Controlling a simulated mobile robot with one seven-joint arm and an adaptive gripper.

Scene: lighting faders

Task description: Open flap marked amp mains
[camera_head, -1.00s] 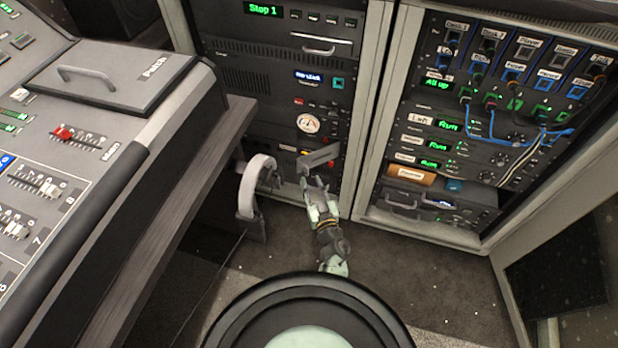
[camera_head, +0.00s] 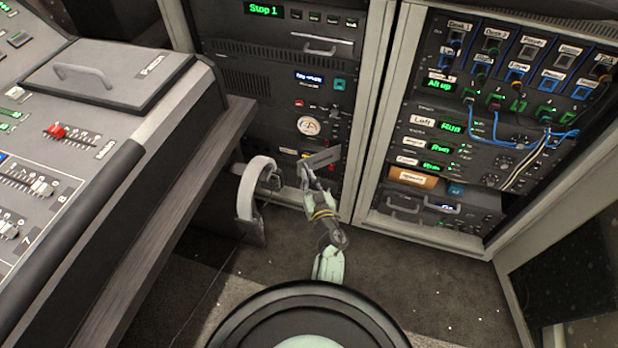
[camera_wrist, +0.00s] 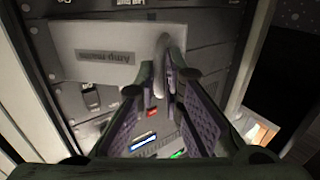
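The amp mains flap is a light grey plate (camera_wrist: 90,48) whose label reads upside down in the wrist view. In the head view the flap (camera_head: 322,158) stands out, tilted, from the lower part of the middle rack. My gripper (camera_wrist: 158,80) has its two purple-padded fingers apart, with a gap between them. In the head view my gripper (camera_head: 307,175) is just below the flap's left end, small and partly blurred.
A grey curved handle (camera_head: 250,200) is close left of my arm, beside the desk edge (camera_head: 165,215). The right rack (camera_head: 440,185) with blue cables stands to the right. Small red, blue and green lights show beyond my fingers in the wrist view. Carpet (camera_head: 400,270) is clear at front.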

